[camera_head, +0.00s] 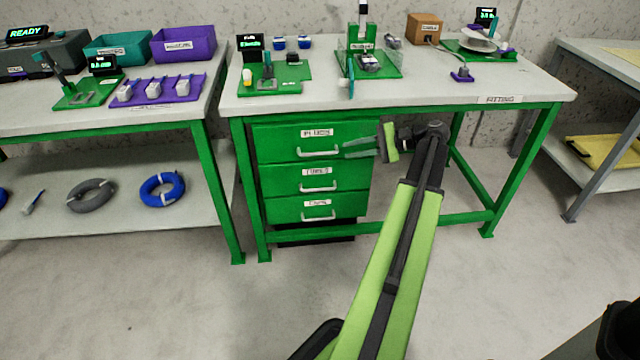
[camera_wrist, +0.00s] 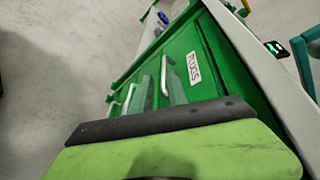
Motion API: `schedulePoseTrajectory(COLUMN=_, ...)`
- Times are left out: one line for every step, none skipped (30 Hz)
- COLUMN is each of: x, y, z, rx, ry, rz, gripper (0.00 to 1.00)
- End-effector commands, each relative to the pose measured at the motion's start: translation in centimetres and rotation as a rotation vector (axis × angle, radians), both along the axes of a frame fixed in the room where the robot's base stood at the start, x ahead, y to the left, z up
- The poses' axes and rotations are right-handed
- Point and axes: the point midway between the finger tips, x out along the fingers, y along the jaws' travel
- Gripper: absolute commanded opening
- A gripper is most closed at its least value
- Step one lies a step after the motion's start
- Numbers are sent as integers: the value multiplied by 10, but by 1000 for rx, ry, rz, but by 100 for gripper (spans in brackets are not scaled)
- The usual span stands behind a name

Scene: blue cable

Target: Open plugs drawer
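The plugs drawer (camera_head: 280,141) is the top one of three green drawers under the right-hand bench. It is shut, its front flush with the drawers below, and has a white "PLUGS" label (camera_head: 317,132) and a pale bar handle (camera_head: 318,153). My gripper (camera_head: 347,149) is just right of the handle, its fingers pointing at the drawer front. In the wrist view, the two see-through fingers (camera_wrist: 158,90) stand apart, with the plugs handle (camera_wrist: 164,76) showing beyond the gap between them. I see no grip on the handle; whether a finger touches it I cannot tell.
Two more drawers with handles (camera_head: 318,188) sit below. The green bench (camera_head: 420,90) overhangs the drawers and carries fixtures, a reel (camera_head: 480,42) and a brown box (camera_head: 424,28). A left bench holds cable coils (camera_head: 162,189) on its lower shelf. The floor in front is clear.

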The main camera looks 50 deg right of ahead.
Motion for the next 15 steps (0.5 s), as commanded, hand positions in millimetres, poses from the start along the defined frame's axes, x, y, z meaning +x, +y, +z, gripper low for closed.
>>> schedulePoseTrajectory(x=-18, y=-20, z=-16, rx=23, ry=-27, rz=-37, gripper=20)
schedulePoseTrajectory(x=-26, y=-28, z=-15, rx=36, ry=-40, rz=-53, gripper=20)
schedulePoseTrajectory(x=-35, y=-35, z=-14, rx=48, ry=-55, rz=-68, gripper=20)
schedulePoseTrajectory(x=-40, y=-39, z=-12, rx=54, ry=-63, rz=-77, gripper=20)
schedulePoseTrajectory(x=-44, y=-42, z=-11, rx=59, ry=-70, rz=-82, gripper=20)
schedulePoseTrajectory(x=-46, y=-44, z=-9, rx=63, ry=-76, rz=-87, gripper=20)
schedulePoseTrajectory(x=-47, y=-44, z=-8, rx=64, ry=-77, rz=-88, gripper=20)
schedulePoseTrajectory(x=-47, y=-44, z=-7, rx=65, ry=-77, rz=-89, gripper=20)
schedulePoseTrajectory(x=-47, y=-44, z=-6, rx=65, ry=-77, rz=-89, gripper=20)
schedulePoseTrajectory(x=-46, y=-43, z=-6, rx=65, ry=-77, rz=-87, gripper=20)
schedulePoseTrajectory(x=-44, y=-42, z=-7, rx=64, ry=-77, rz=-88, gripper=20)
schedulePoseTrajectory(x=-41, y=-39, z=-8, rx=63, ry=-76, rz=-87, gripper=20)
schedulePoseTrajectory(x=-38, y=-37, z=-9, rx=64, ry=-77, rz=-86, gripper=20)
schedulePoseTrajectory(x=-34, y=-34, z=-11, rx=63, ry=-76, rz=-86, gripper=20)
schedulePoseTrajectory(x=-27, y=-29, z=-13, rx=63, ry=-75, rz=-85, gripper=20)
